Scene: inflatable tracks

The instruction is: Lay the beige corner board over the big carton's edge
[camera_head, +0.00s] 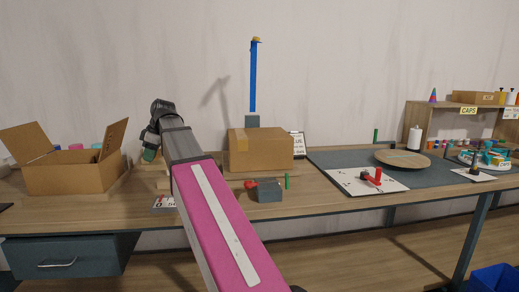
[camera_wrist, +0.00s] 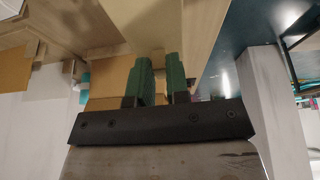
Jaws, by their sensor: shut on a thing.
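The big carton (camera_head: 270,150) is a closed brown box standing on the bench in the middle of the head view. My gripper (camera_head: 149,154) is left of this carton, apart from it and above the bench. In the wrist view, my gripper's green fingers (camera_wrist: 160,88) are close together. The beige corner board (camera_wrist: 168,24) appears as a pale surface running up from between these fingers, and they are shut on it. Its far extent is cut off by the frame. In the head view my arm largely hides what is held.
An open carton (camera_head: 72,178) stands at the left. A grey tape dispenser (camera_head: 266,191) and a green marker (camera_head: 287,182) lie before the big carton. A blue upright (camera_head: 253,78) rises behind it. A dark mat (camera_head: 335,160) with a round board (camera_head: 402,159) is to the right.

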